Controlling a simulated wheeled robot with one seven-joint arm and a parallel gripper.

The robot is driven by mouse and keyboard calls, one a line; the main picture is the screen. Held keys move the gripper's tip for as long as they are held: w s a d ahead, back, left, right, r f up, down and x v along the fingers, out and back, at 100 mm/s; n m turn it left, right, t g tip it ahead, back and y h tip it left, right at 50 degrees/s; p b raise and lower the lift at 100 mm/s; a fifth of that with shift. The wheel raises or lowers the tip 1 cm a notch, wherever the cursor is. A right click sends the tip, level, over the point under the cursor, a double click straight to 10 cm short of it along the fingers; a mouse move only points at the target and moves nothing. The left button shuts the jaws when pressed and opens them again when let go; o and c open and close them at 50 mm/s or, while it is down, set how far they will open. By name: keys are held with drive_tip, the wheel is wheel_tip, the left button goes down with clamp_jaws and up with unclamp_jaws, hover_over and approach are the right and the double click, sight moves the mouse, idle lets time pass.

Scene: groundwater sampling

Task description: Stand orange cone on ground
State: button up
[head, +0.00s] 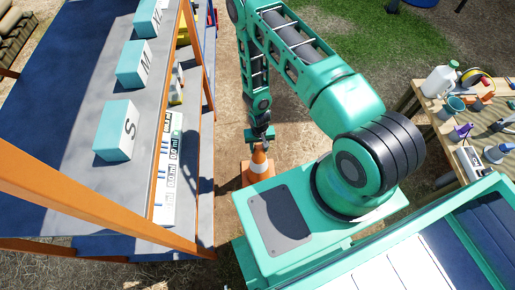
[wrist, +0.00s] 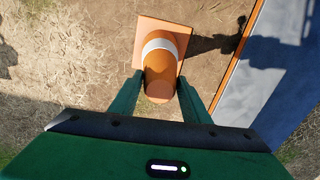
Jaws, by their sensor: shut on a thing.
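The orange cone (head: 258,163) with a white band is below my gripper (head: 262,137) in the head view, between the shelf unit and my base. In the wrist view the cone (wrist: 161,68) has its narrow top between the two fingers of my gripper (wrist: 160,79), which is shut on it. Its square orange base points away from my gripper toward the dirt ground (wrist: 80,50). The cone looks roughly upright in the head view. I cannot tell whether its base touches the ground. The base is partly hidden in the head view.
A shelf unit with an orange frame (head: 90,208) and blocks marked S (head: 118,132) and M (head: 133,64) stands close on the left. A wooden table (head: 437,125) with bottles and tools is on the right. Bare dirt lies around the cone.

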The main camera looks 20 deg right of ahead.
drive_tip(key=o, duration=1.1)
drive_tip(key=w+d+r, duration=0.2)
drive_tip(key=d+r, duration=0.2)
drive_tip(key=r, duration=1)
drive_tip(key=w+d+r, duration=0.1)
drive_tip(key=d+r, duration=0.2)
drive_tip(key=r, duration=1.1)
drive_tip(key=s+d+r+m+h, duration=0.15)
drive_tip(key=d+r, duration=0.25)
drive_tip(key=r, duration=0.4)
drive_tip(key=s+d+r, duration=0.2)
drive_tip(key=d+r, duration=0.1)
drive_tip(key=r, duration=0.4)
drive_tip(key=s+d+r, duration=0.1)
drive_tip(key=s+r, duration=0.5)
drive_tip(key=s, duration=0.1)
drive_tip(key=s+r+m+y, duration=0.1)
drive_tip(key=s+r, duration=0.5)
drive_tip(key=s, duration=0.2)
drive_tip(key=s+d+r+m, duration=0.1)
drive_tip(key=s+r, duration=0.6)
drive_tip(key=shift+s+d+r+y, duration=0.1)
drive_tip(key=shift+s+d+y, duration=0.2)
drive_tip(key=shift+s+y, duration=0.1)
